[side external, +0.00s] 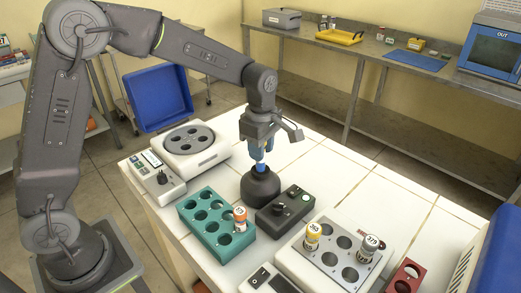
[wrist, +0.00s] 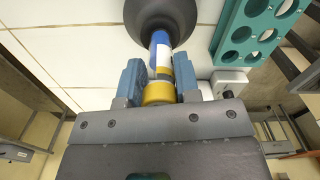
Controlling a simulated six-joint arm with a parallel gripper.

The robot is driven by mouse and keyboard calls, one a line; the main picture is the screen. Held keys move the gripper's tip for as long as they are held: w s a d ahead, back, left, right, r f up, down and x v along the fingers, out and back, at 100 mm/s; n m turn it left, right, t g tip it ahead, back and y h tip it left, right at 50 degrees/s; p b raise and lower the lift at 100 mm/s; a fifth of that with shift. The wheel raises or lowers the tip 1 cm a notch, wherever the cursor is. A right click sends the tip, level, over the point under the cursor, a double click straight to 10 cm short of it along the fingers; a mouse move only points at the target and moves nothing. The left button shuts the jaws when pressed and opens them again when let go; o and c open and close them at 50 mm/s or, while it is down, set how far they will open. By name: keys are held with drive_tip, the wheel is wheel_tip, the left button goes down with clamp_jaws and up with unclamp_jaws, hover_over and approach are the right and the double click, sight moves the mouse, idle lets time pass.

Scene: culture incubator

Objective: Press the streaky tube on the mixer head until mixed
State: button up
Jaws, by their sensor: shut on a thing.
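My gripper (side external: 261,150) is shut on a tube and points down over the mixer head (side external: 260,188), a black cup-topped body on the white bench. In the wrist view, the tube (wrist: 161,62) has a yellow cap, a pale and yellow band with a dark stripe, and a blue lower end. My two blue-grey fingers (wrist: 159,80) lie on either side of it. The tube's blue end meets the dark cup of the mixer head (wrist: 153,14); its very tip is hidden. I cannot tell whether its contents are streaky.
A teal rack (side external: 205,222) holds an orange-capped tube. A round-plate device (side external: 190,140) stands behind left. A grey block (side external: 325,265) holds two tubes.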

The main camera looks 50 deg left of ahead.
drive_tip(key=shift+r, duration=3)
